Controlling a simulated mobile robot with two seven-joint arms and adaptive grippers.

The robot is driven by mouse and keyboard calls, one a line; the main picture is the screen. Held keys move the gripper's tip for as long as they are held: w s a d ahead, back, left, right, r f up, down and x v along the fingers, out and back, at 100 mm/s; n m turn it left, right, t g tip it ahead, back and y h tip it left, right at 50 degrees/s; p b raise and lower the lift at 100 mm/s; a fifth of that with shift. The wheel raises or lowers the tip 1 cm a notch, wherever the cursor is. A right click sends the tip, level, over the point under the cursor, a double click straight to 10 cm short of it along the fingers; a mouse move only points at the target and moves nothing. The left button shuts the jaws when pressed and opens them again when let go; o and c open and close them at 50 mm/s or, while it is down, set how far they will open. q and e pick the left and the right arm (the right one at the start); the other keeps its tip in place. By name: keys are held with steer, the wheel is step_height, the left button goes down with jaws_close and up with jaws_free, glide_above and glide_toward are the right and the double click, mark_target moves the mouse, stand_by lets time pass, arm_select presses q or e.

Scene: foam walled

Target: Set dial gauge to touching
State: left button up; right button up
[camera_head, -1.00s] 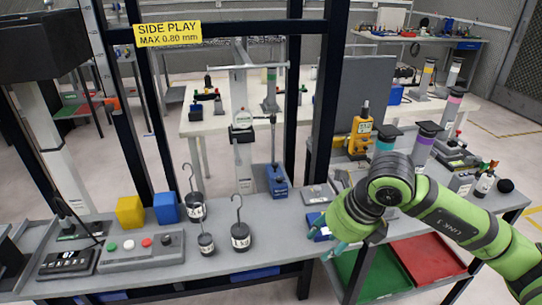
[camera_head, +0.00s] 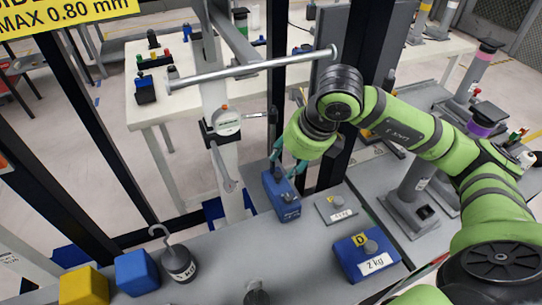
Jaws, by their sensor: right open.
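The dial gauge (camera_head: 227,121) has a round white face and sits in front of a pale upright column. A short horizontal rod (camera_head: 255,115) runs from it toward the post above a blue base block (camera_head: 280,196) on the bench. My right gripper (camera_head: 287,166) is open, pointing down, with its teal fingertips at the top of the blue block. The gripper and wrist hide part of the post, so I cannot tell whether the fingers touch it. I cannot tell whether the gauge tip touches anything. My left gripper is not in view.
A horizontal metal bar (camera_head: 255,67) crosses above the gauge, between dark frame posts. A blue 2 kg block (camera_head: 365,256) and a small grey plate (camera_head: 335,209) lie right of the base. A hooked weight (camera_head: 179,264), blue cube (camera_head: 137,272) and yellow cube (camera_head: 84,287) stand front left.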

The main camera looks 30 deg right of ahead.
mark_target(279, 175)
steer(key=x, duration=0.3)
steer(key=shift+s+f+p, duration=0.2)
steer(key=shift+s+p, duration=0.05)
steer(key=shift+p, duration=0.1)
steer(key=shift+x, duration=1.15)
steer(key=shift+w+a+f, duration=0.15)
steer(key=shift+w+f, duration=0.1)
steer(key=shift+f, duration=0.15)
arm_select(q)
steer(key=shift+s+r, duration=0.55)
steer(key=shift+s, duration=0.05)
arm_select(e)
jaws_close()
